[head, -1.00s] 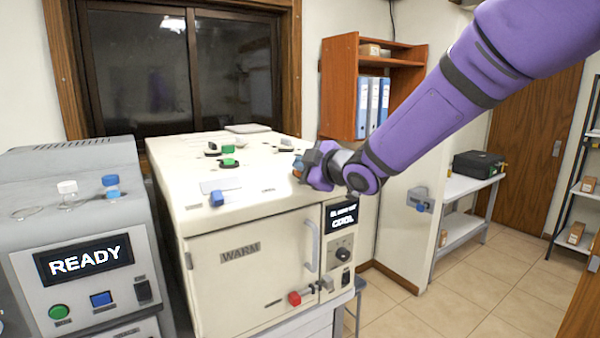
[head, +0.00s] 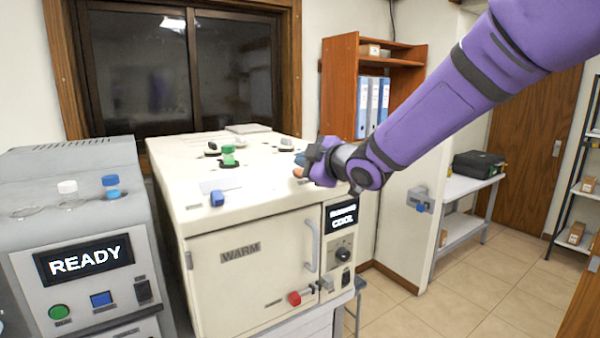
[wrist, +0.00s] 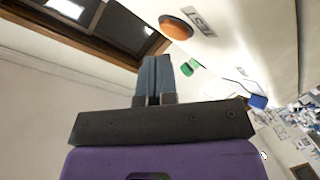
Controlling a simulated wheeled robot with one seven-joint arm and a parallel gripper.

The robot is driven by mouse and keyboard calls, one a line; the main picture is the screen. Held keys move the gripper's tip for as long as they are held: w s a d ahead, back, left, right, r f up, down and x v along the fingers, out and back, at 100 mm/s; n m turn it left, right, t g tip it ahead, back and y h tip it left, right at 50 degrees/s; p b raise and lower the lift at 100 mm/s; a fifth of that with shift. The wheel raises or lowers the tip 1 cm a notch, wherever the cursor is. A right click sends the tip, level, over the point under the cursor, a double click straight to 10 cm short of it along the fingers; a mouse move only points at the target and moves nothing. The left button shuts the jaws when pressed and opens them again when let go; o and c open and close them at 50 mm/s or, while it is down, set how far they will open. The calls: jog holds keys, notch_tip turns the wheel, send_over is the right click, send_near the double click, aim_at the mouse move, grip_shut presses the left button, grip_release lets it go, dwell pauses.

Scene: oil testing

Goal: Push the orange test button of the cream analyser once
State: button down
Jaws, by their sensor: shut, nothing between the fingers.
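The cream analyser (head: 262,218) stands in the middle of the head view, its door labelled WARM and its dark display (head: 342,216) reading COOL on the lower line. Its orange test button (head: 298,173) shows on the top, near the right edge, just below my gripper in the picture. In the wrist view the round orange button (wrist: 176,27) sits beside a TEST label. My gripper (wrist: 156,72) is shut and empty, its fingertips pointing toward the button area with a visible gap in the picture. In the head view my gripper (head: 308,148) hangs over the analyser's top right part.
A green-capped item (head: 228,156) and a blue item (head: 217,198) are on the analyser's top. A grey machine (head: 85,245) reading READY stands at left.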

jog(key=shift+s+d+r, duration=0.25)
jog(key=shift+s+r, duration=0.15)
jog(key=shift+r, duration=0.3)
jog(key=shift+s+d+r, duration=0.3)
jog(key=shift+s+r, duration=0.1)
jog(key=shift+r, duration=0.25)
jog(key=shift+s+d+r, duration=0.25)
jog(key=shift+s+r, duration=0.15)
jog(key=shift+r, duration=0.3)
